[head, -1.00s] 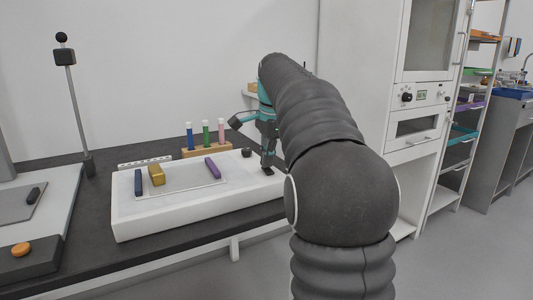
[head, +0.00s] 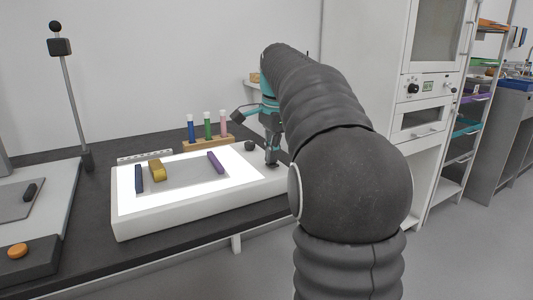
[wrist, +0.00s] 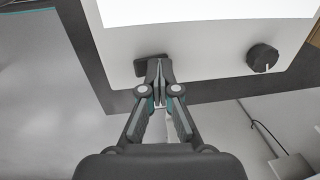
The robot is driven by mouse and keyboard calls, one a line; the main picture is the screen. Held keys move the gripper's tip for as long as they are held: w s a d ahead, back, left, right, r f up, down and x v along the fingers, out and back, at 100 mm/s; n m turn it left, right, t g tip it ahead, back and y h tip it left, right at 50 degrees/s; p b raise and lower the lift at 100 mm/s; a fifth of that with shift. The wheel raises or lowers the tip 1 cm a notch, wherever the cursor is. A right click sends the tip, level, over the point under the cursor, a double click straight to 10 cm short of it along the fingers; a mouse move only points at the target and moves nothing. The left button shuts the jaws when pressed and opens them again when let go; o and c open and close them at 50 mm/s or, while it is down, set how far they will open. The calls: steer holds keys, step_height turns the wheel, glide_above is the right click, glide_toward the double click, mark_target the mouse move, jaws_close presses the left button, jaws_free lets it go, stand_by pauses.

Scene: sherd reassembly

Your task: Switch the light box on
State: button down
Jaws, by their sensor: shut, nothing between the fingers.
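The light box (head: 200,213) is a white slab on the dark bench, and its top panel (head: 185,196) glows bright white. It also shows in the wrist view (wrist: 215,50). A dark rocker switch (wrist: 150,63) sits on its rim, partly hidden behind my fingertips. A round black knob (wrist: 262,58) is on the same rim, and it also shows in the head view (head: 249,146). My gripper (wrist: 158,66) is shut and empty, with its tips at the switch. I cannot tell whether they touch it. In the head view my gripper (head: 272,162) is over the box's right end.
A navy bar (head: 139,179), a yellow block (head: 157,170) and a purple bar (head: 215,163) lie on the box. A wooden rack (head: 207,144) with three coloured tubes stands behind. A tall white cabinet (head: 350,80) is to the right.

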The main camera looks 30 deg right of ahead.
steer(key=shift+s+r, duration=0.1)
steer(key=shift+s, duration=0.55)
step_height(320, 180, up, 14)
steer(key=s+p, duration=0.2)
steer(key=p, duration=0.2)
steer(key=shift+s+p, duration=0.35)
steer(key=shift+d, duration=0.1)
